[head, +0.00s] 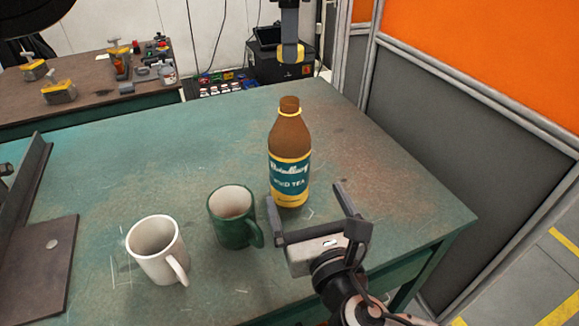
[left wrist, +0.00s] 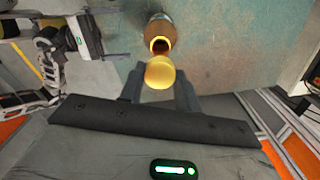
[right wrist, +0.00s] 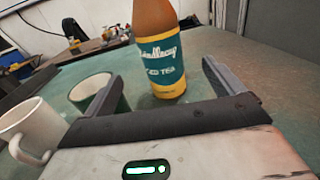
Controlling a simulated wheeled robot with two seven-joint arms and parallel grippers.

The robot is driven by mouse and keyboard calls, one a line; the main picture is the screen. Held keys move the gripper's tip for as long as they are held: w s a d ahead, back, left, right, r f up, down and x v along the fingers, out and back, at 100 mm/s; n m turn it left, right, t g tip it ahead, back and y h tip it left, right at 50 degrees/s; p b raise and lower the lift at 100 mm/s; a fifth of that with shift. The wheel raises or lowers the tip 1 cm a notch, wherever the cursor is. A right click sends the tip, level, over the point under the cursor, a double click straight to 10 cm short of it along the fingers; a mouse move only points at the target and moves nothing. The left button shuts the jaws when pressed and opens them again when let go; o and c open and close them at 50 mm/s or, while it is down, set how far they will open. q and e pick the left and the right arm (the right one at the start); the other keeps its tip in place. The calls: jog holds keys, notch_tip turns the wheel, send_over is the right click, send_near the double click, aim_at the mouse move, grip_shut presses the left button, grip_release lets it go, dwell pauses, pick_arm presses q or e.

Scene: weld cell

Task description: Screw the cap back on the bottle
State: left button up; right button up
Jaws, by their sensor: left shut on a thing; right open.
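The brown tea bottle (head: 289,172) stands upright on the green table, with a teal and yellow label and no cap on its neck. It also shows in the right wrist view (right wrist: 161,62), and its open mouth shows in the left wrist view (left wrist: 160,30). My left gripper (head: 290,54) is shut on the yellow cap (left wrist: 160,73), above the bottle and apart from it. My right gripper (head: 308,200) is open and low at the near side of the bottle; its fingers point towards the bottle's lower part, with nothing held between them.
A green mug (head: 228,232) stands close left of the bottle, near my right gripper. A white mug (head: 157,250) stands farther left. A dark metal angle piece (head: 40,240) lies at the left edge. The table right of the bottle is clear.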

aim_at(295, 170)
jog(key=x, duration=1.1)
jog(key=shift+w, duration=0.1)
jog(key=c, duration=1.5)
pick_arm(q)
jog(key=shift+a+f, duration=0.1)
jog(key=shift+f, duration=2.4)
pick_arm(e)
jog(key=shift+o, duration=0.2)
pick_arm(q)
jog(key=shift+f, duration=0.9)
jog(key=shift+f, duration=0.55)
